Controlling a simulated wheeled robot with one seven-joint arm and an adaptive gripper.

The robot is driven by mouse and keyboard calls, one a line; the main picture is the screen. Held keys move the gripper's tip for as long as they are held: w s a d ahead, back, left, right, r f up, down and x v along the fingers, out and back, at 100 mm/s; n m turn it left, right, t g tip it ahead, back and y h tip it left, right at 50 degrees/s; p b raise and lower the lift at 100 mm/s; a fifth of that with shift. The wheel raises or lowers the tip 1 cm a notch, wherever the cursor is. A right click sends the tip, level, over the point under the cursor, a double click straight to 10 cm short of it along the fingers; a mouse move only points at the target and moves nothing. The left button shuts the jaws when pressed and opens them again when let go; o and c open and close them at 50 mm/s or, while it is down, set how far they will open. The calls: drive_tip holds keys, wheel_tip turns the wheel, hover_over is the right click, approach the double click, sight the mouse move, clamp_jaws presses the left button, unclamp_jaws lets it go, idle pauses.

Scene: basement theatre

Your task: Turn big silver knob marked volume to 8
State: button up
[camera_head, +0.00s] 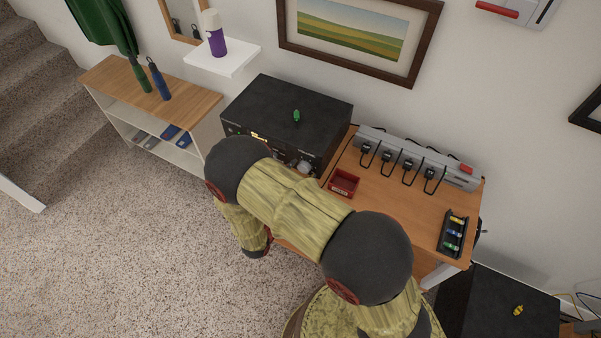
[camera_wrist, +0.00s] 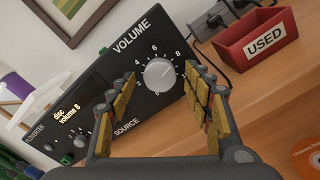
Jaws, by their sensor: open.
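The big silver volume knob (camera_wrist: 160,74) is on the front of a black amplifier (camera_wrist: 92,112), under the word VOLUME and ringed by white numbers. The small lit display (camera_wrist: 68,113) seems to read "dsc volume 8". The knob's pointer is too small to read surely. My gripper (camera_wrist: 159,71) is open, with one yellow-padded finger on each side of the knob in the wrist view. Gaps show between the fingers and the knob; its depth is hard to judge. In the head view the amplifier (camera_head: 288,110) stands behind my arm, which hides my gripper.
A smaller source knob (camera_wrist: 79,135) is left of the volume knob. A red box marked USED (camera_wrist: 262,45) sits on the wooden desk (camera_head: 400,215), close right of the amplifier. A power strip (camera_head: 415,158) with several plugs and a black battery tray (camera_head: 453,233) are further right.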

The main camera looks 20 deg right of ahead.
drive_tip(key=v, duration=1.1)
drive_tip(key=shift+s+a, duration=0.15)
drive_tip(key=shift+w+d+n+g+p, duration=0.3)
drive_tip(key=shift+w+d+n+p, duration=3.3)
drive_tip(key=shift+w+d+p, duration=0.65)
drive_tip(key=shift+c, duration=0.2)
drive_tip(key=c, duration=1.1)
